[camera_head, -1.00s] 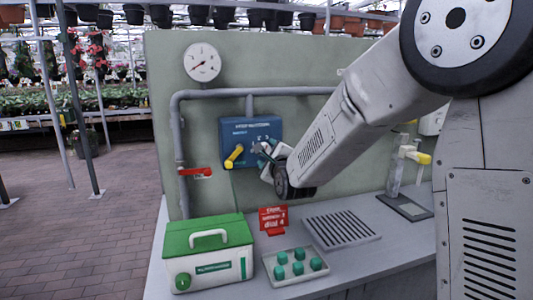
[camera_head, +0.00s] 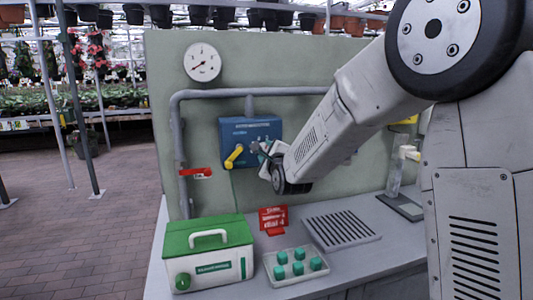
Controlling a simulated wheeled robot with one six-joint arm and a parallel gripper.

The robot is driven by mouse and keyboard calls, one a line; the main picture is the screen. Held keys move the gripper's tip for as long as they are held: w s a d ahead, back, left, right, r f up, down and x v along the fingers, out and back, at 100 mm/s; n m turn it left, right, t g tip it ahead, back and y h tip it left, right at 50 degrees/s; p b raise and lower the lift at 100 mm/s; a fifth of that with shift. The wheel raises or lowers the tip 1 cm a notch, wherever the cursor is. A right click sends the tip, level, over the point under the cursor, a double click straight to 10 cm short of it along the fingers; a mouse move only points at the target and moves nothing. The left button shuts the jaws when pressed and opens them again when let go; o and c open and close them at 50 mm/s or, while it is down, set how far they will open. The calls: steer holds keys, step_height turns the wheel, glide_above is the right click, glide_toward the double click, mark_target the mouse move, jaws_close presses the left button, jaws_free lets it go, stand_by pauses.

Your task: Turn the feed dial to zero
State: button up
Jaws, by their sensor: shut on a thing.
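The blue feed panel (camera_head: 238,130) is mounted on the green-grey back wall. It has a yellow lever (camera_head: 234,156) at its lower left and small white marks at its right. My gripper (camera_head: 261,148) is at the right part of the panel, shut on the feed dial. The dial itself is hidden behind the fingers, so its pointer cannot be read.
A red valve handle (camera_head: 196,173) sits on the grey pipe (camera_head: 176,130) left of the panel. A round gauge (camera_head: 202,62) is above. On the bench are a green-lidded box (camera_head: 208,252), a red sign (camera_head: 272,220), a tray (camera_head: 296,281) of teal plugs and a slotted plate (camera_head: 340,230).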

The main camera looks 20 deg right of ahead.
steer(key=n, duration=2.3)
steer(key=shift+f, duration=0.1)
steer(key=shift+n, duration=0.4)
steer(key=o, duration=1)
